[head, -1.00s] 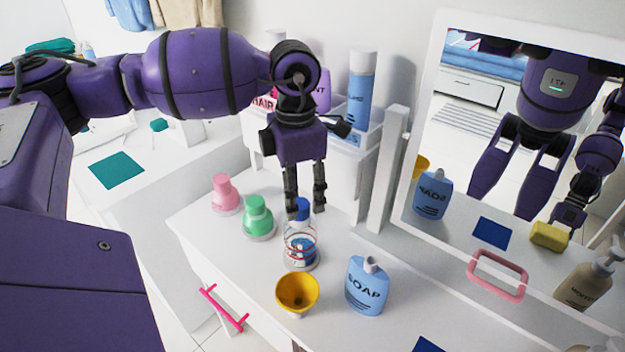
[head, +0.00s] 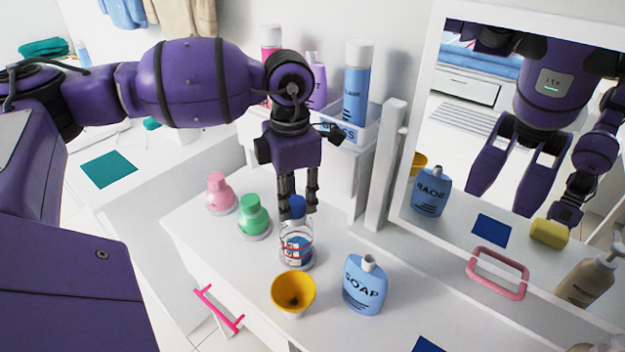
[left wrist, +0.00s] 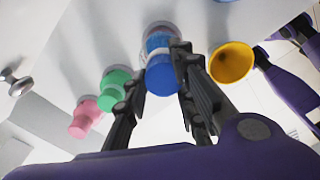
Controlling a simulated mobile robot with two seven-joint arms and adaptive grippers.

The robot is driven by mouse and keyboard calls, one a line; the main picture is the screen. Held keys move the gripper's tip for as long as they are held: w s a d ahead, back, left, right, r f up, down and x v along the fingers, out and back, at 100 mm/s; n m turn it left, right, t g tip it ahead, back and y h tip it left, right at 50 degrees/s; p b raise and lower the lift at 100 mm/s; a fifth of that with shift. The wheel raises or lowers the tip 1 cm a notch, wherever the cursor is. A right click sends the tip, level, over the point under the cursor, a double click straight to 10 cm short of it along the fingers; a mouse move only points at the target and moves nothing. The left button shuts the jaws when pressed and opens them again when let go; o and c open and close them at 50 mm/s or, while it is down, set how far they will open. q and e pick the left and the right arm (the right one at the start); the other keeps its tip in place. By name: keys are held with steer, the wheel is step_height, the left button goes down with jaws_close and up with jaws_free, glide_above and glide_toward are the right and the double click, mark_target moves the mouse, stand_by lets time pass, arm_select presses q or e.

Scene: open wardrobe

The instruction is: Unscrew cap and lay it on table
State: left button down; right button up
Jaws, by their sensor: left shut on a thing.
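A clear bottle (head: 296,246) with a red-and-blue label stands upright on the white table (head: 335,225). Its blue cap (head: 297,205) sits at the top of its neck. My left gripper (head: 298,211) comes down from above and is shut on the cap. In the left wrist view the fingers (left wrist: 160,80) flank the blue cap (left wrist: 161,76), with the bottle (left wrist: 160,40) beyond it. I cannot tell whether the cap has turned or lifted. My right gripper does not show directly.
A mirror (head: 500,100) stands at right.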

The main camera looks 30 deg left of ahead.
arm_select(q)
steer(key=shift+s+d+f, duration=0.1)
steer(key=shift+s+d, duration=0.05)
steer(key=shift+d, duration=0.05)
steer(key=n, duration=0.4)
steer(key=shift+p, duration=0.35)
steer(key=n, duration=0.4)
steer(key=shift+s+d+n+p, duration=0.1)
steer(key=shift+n+p, duration=0.3)
steer(key=n+p, duration=0.1)
steer(key=n, duration=0.7)
steer(key=shift+p, duration=0.35)
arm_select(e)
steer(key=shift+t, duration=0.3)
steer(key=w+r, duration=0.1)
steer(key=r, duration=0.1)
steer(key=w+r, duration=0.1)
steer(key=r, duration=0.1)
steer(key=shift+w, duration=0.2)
arm_select(q)
steer(key=c, duration=1.9)
jaws_free()
steer(key=shift+r, duration=0.2)
steer(key=o, duration=0.5)
steer(key=shift+w+d, duration=0.15)
steer(key=shift+w, duration=0.1)
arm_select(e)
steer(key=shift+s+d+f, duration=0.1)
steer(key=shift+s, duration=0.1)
